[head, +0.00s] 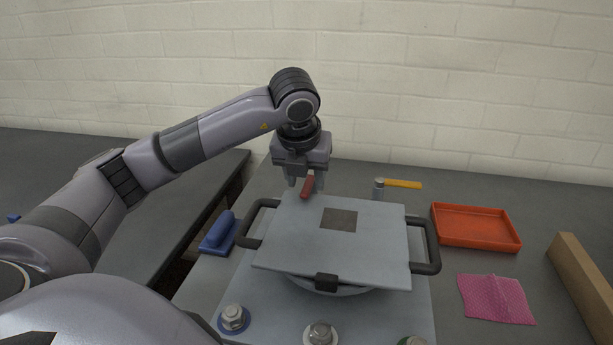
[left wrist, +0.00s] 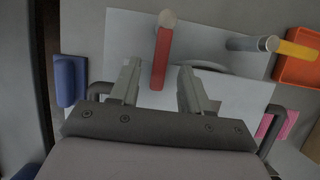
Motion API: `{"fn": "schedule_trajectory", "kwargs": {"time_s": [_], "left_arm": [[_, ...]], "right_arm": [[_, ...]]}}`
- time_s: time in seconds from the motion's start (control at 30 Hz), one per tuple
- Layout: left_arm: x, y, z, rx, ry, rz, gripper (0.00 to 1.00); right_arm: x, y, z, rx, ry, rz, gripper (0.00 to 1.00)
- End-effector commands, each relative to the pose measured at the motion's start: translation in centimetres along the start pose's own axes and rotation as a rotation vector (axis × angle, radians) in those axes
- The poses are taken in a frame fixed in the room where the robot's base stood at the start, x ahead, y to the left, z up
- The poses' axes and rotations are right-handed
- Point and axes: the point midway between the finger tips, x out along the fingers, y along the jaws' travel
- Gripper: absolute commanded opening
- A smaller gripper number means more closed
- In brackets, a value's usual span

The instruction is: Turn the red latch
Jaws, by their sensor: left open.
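The red latch (head: 307,187) is a short red bar at the back edge of a light grey plate (head: 290,235) with black side handles. In the left wrist view the red latch (left wrist: 161,60) runs lengthwise from a round pale pivot (left wrist: 167,18) toward my gripper. My left gripper (head: 304,184) points down over the latch from behind. In the left wrist view its two fingers (left wrist: 157,88) are apart, with the near end of the latch between them and a gap on each side. I cannot tell if the fingers touch it. My right gripper is not in view.
A post with a yellow-orange lever (head: 403,184) stands right of the latch. An orange tray (head: 476,244), a pink cloth (head: 496,299) and a cardboard-coloured block (head: 588,278) lie to the right. A blue-handled tool (head: 219,233) sits left. Bolts (head: 233,318) stand along the front.

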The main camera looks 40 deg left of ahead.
Motion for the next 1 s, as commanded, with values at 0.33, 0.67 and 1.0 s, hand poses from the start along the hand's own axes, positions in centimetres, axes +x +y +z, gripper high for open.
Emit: {"fn": "schedule_trajectory", "kwargs": {"time_s": [0.33,0.67,1.0], "left_arm": [[-1.3,0.0,0.0,-0.001,0.0,0.0,0.47],[-1.4,0.0,0.0,-0.001,0.0,0.0,0.47],[-4.4,0.0,0.2,0.001,-0.001,0.0,0.47]], "right_arm": [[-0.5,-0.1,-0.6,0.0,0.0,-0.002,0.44],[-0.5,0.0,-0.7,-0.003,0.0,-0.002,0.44],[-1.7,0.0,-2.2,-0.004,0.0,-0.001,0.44]]}}
